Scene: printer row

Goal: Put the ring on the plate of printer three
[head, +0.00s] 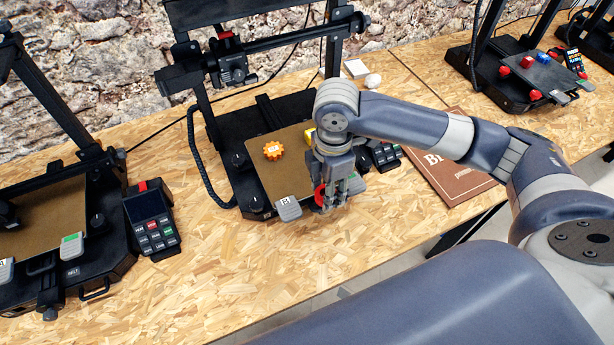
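My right gripper (331,203) hangs over the front edge of the middle printer (262,112), near the front right of its plate. A red ring (319,195) stands on edge at its fingers, which look closed on it; part of the ring is hidden behind them. The middle printer's tan plate (278,172) carries an orange gear (273,150) and a yellow piece (308,136), partly hidden by my arm. I cannot read which printer is number three. My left gripper is not in view.
Another printer's plate (40,235) is at left, with a control box (151,222). A printer (515,80) at back right holds red and blue pieces. Grey clips (287,208) sit at the middle plate's front edge. Bare tabletop (225,270) is in front.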

